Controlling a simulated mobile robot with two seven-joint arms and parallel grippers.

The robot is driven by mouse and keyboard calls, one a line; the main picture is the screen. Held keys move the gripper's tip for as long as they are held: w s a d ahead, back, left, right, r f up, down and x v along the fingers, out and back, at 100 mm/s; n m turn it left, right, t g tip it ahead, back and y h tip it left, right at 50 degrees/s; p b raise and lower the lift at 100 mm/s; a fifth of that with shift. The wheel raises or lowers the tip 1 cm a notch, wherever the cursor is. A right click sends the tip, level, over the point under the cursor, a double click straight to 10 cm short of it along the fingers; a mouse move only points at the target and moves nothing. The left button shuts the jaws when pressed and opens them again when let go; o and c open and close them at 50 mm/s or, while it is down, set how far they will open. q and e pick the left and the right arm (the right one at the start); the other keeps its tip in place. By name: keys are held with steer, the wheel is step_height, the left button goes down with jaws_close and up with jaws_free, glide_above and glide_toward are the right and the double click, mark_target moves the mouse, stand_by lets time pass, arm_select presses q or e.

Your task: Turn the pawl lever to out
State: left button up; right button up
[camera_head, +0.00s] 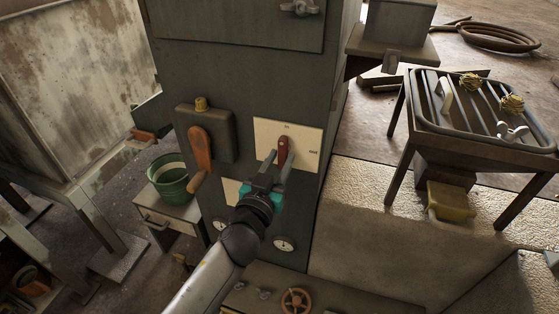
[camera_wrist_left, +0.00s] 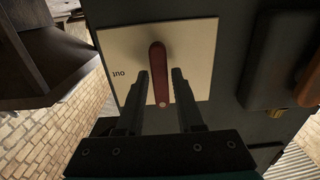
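The pawl lever (camera_head: 284,146) is a dark red handle on a cream plate (camera_head: 264,132) on the front of a grey cabinet. In the head view it stands nearly upright, below a small label too small to read. The word "out" is on the plate to its right. My left gripper (camera_head: 280,164) is at the lever. In the left wrist view the lever (camera_wrist_left: 159,75) lies between the two fingers of my left gripper (camera_wrist_left: 162,82), with a gap on each side. "out" appears upside down at the left there. My right gripper is not in view.
A box with an orange-brown handle (camera_head: 200,150) is on the cabinet left of the plate. Round gauges (camera_head: 285,244) and a red handwheel (camera_head: 296,299) are below. A green bucket (camera_head: 172,179) stands at left, and a rack table (camera_head: 484,138) at right.

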arm_select(q)
jaws_close()
